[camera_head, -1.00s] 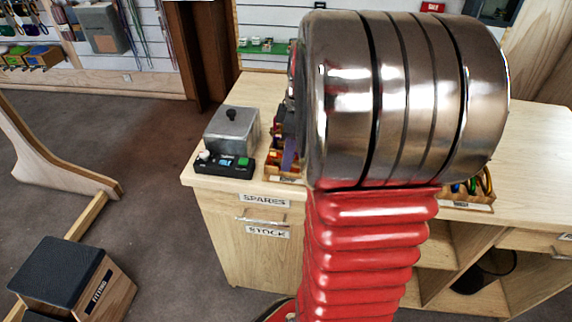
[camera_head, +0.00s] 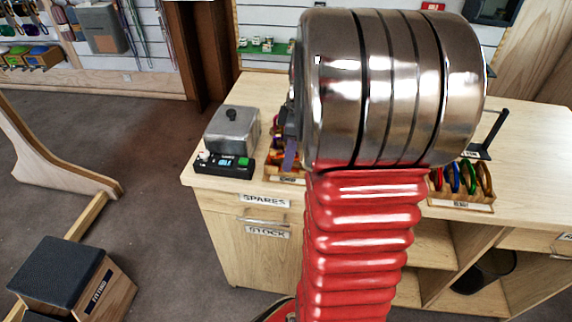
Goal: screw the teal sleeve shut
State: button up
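The teal sleeve is not visible in the head view. My own arm, with a large shiny metal joint and red ribbed cover, fills the middle and hides much of the counter. My gripper is not clearly visible; only a dark part shows at the left edge of the metal joint. I cannot see whether it holds anything.
The wooden counter (camera_head: 520,150) carries a grey-lidded device (camera_head: 233,130) with a control panel at left. A tray (camera_head: 462,205) of coloured rings (camera_head: 468,178) is at right, beside a black stand (camera_head: 490,135). A wooden box (camera_head: 75,280) stands on the floor.

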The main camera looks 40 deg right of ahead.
jog(key=shift+f, duration=0.65)
jog(key=shift+s+a, duration=0.45)
jog(key=shift+a, duration=0.1)
dwell(0.5)
jog(key=shift+r, duration=1.45)
jog(key=shift+d, duration=0.1)
jog(key=shift+w+d, duration=0.45)
jog(key=shift+f, duration=0.15)
jog(key=shift+f, duration=1.3)
jog(key=shift+s+a, duration=0.5)
dwell(0.3)
